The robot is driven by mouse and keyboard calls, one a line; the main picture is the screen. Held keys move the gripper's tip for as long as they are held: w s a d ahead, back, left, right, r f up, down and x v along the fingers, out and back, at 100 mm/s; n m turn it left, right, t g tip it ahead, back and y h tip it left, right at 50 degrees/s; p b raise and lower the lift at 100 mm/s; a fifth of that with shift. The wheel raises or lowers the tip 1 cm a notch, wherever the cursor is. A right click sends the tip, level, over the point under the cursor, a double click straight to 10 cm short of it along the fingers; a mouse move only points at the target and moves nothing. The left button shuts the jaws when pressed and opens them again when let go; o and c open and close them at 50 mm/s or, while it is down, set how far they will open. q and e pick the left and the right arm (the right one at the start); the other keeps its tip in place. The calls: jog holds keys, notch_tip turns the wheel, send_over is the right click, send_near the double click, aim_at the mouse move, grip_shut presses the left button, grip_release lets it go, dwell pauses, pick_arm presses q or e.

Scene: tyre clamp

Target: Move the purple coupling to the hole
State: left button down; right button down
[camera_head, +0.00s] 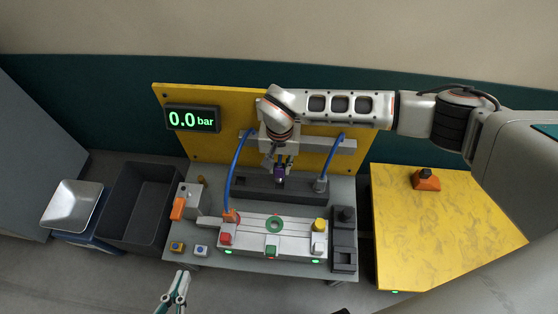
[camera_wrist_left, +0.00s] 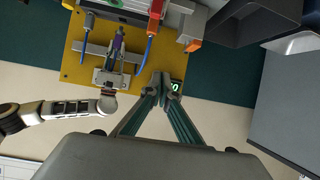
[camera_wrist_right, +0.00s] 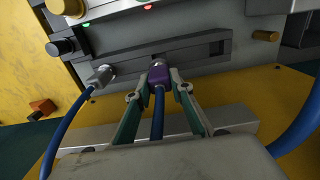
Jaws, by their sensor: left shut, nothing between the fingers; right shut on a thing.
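The purple coupling (camera_wrist_right: 159,76) sits between the fingertips of my right gripper (camera_wrist_right: 159,82), which is shut on it. A blue hose runs back from it between the fingers. Its front end meets or nearly meets the dark slotted block (camera_wrist_right: 200,56); contact cannot be told. In the head view the coupling (camera_head: 279,171) is above the dark block (camera_head: 245,187), partly hidden by my right gripper (camera_head: 281,168). The coupling (camera_wrist_left: 117,42) also shows in the left wrist view. My left gripper (camera_head: 182,273) is shut and empty, in front of the bench's left side.
A grey coupling (camera_head: 321,185) with a blue hose stands right of the purple one. Another blue hose (camera_head: 236,170) arches on the left. A fixture with a green ring (camera_head: 274,224) lies in front. The display (camera_head: 193,118) reads 0.0 bar. A dark bin (camera_head: 140,200) stands left.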

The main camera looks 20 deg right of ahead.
aim_at(279, 174)
jog(key=shift+s+f, duration=0.1)
jog(key=shift+f, duration=0.65)
pick_arm(q)
jog(key=shift+w+d+r+b, duration=0.25)
jog(key=shift+d+r+b, duration=0.1)
jog(key=shift+d+b, duration=0.15)
pick_arm(e)
jog(key=shift+f, duration=1.5)
pick_arm(q)
jog(key=shift+w, duration=0.1)
pick_arm(e)
jog(key=c, duration=1.7)
grip_release()
pick_arm(q)
jog(key=shift+a, duration=0.1)
jog(key=shift+w, duration=0.1)
pick_arm(e)
notch_tip(279, 174, up, 12)
